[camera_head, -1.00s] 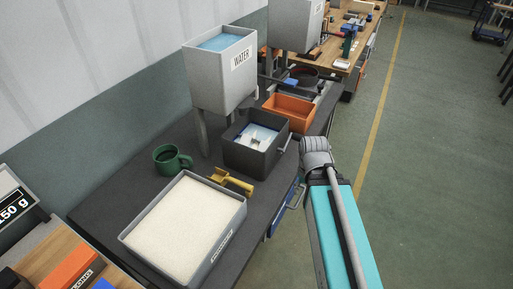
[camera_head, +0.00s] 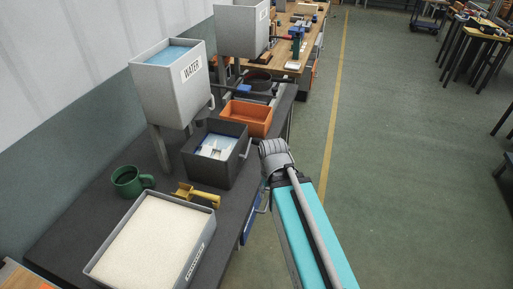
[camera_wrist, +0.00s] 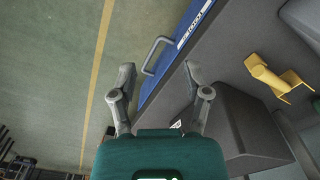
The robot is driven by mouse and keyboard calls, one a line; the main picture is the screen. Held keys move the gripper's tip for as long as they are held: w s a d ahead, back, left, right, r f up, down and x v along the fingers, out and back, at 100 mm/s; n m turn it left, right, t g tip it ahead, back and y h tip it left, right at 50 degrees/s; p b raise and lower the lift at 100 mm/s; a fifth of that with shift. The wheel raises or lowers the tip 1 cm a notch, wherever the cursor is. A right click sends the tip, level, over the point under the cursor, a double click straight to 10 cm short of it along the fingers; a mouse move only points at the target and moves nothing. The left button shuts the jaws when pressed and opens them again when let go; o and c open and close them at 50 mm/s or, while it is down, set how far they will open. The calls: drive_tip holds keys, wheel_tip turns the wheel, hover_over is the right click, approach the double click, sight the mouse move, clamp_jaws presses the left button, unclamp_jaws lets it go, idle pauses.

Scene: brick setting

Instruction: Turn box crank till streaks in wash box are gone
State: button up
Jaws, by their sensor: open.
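The wash box (camera_head: 237,172) is an open dark grey box on the dark bench, with blue liquid and white shapes inside; whether these are streaks is too small to tell. Its grey crank (camera_head: 246,149) is on the right side, next to my arm's grey joint. The head view hides my gripper behind my arm. In the wrist view my gripper (camera_wrist: 158,67) has its fingers spread with nothing between them. A dark grey box (camera_wrist: 245,125), seemingly the wash box, is right of the right finger. I cannot make out the crank there.
A WATER tank (camera_head: 172,95) stands behind the box and an orange bin (camera_head: 247,119) beyond it. A blue drawer's handle (camera_wrist: 150,62) sticks out.

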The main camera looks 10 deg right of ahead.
drive_tip(key=shift+o, duration=0.8)
drive_tip(key=n+t+y+b, duration=0.9)
drive_tip(key=n+y+b, duration=0.3)
drive_tip(key=y+b, duration=0.65)
approach(252, 140)
drive_tip(key=s+d+h, duration=0.1)
drive_tip(key=d+h+b, duration=0.1)
drive_tip(key=d, duration=0.1)
drive_tip(key=s+d+r+h+b, duration=0.1)
drive_tip(key=d, duration=0.1)
drive_tip(key=shift+s+r, duration=0.1)
drive_tip(key=shift+s, duration=0.2)
drive_tip(key=shift+a, duration=0.1)
drive_tip(key=x, duration=1.3)
drive_tip(key=shift+w+a, duration=0.15)
drive_tip(key=shift+a, duration=0.15)
